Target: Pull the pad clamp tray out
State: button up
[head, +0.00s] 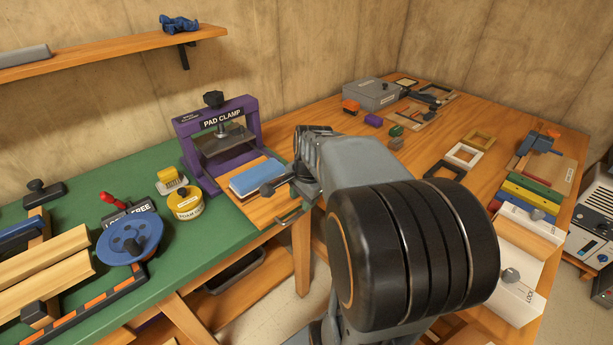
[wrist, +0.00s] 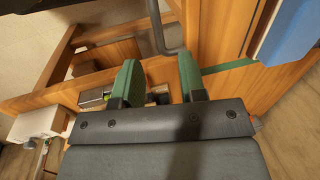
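The purple pad clamp (head: 218,140) stands on the green bench top, with a dark knob on top. Its wooden tray (head: 262,211) lies in front of the frame and bears a blue pad (head: 257,176). A grey bar handle (head: 291,216) is on the tray's front edge. In the wrist view the handle (wrist: 164,32) lies just beyond and between the green fingertips, with the tray (wrist: 222,32) and blue pad (wrist: 291,32) to the right. My gripper (wrist: 157,78) is open and empty; I see no contact with the handle. My arm hides part of the tray's right side in the head view.
A yellow round tin (head: 185,204) and a yellow brush (head: 171,181) stand left of the clamp. A blue handwheel (head: 130,240) is further left. The wooden bench (head: 330,125) behind my arm holds a grey box (head: 371,94) and small frames. Open floor lies in front of the tray.

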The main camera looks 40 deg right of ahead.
notch_tip(320, 180, up, 8)
jog(key=s+p, duration=0.1)
jog(key=shift+s, duration=0.25)
jog(key=shift+d, duration=0.1)
dwell(0.4)
